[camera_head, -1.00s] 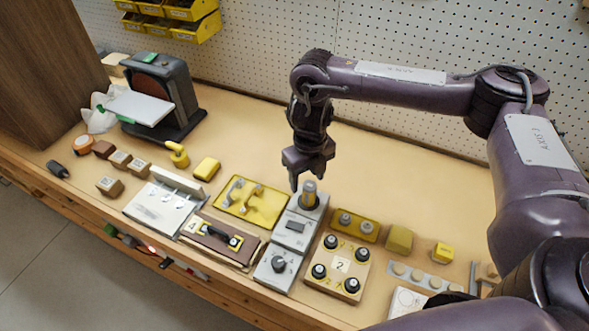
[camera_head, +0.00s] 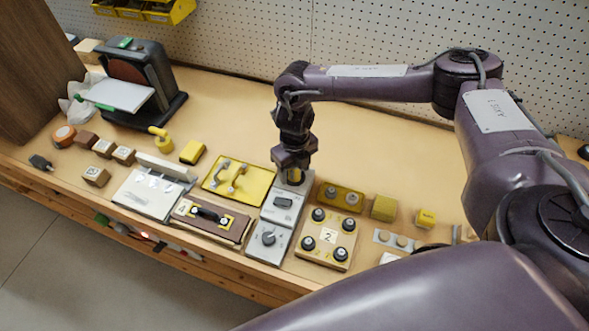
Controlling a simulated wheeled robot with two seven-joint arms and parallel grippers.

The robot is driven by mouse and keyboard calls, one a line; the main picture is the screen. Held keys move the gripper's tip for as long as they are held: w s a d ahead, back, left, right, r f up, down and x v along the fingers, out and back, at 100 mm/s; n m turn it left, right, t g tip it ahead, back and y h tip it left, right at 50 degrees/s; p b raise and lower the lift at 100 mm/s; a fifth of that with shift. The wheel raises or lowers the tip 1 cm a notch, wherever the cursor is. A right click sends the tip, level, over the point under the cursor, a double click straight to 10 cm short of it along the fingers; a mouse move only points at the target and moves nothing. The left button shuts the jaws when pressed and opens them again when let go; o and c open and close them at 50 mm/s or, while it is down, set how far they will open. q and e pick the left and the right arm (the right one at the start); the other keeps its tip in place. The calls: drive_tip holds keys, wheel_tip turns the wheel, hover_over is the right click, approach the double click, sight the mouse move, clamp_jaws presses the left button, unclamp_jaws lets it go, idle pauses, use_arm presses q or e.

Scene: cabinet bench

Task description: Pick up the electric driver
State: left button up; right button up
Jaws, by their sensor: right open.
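The electric driver (camera_head: 294,178) appears to be the upright yellow and dark piece standing at the far end of the grey dock (camera_head: 283,201). Only a small part of it shows beneath my right gripper. My right gripper (camera_head: 294,171) points straight down over it, open, with its fingers around or just beside the driver's top. The gripper body hides most of the driver, so I cannot tell whether the fingers touch it. My left gripper is not in view.
A yellow tray (camera_head: 213,184) with handles lies left of the dock. A sander-like machine (camera_head: 145,85) stands at back left. The bench behind is clear.

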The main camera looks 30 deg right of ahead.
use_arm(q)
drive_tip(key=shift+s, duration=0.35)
use_arm(e)
clamp_jaws()
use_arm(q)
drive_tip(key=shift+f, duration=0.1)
use_arm(e)
drive_tip(key=shift+r, duration=0.15)
drive_tip(key=shift+w+r, duration=0.1)
drive_tip(key=shift+r, duration=0.4)
wheel_tip(320, 180, up, 4)
drive_tip(key=shift+r+b, duration=0.25)
drive_tip(key=shift+b, duration=0.45)
use_arm(q)
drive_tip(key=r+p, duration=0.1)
drive_tip(key=p, duration=0.1)
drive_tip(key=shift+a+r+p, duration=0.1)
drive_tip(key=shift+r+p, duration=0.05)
drive_tip(key=shift+p, duration=0.15)
use_arm(e)
wheel_tip(320, 180, up, 14)
drive_tip(key=shift+r, duration=0.15)
drive_tip(key=c, duration=0.7)
unclamp_jaws()
drive_tip(key=c, duration=0.3)
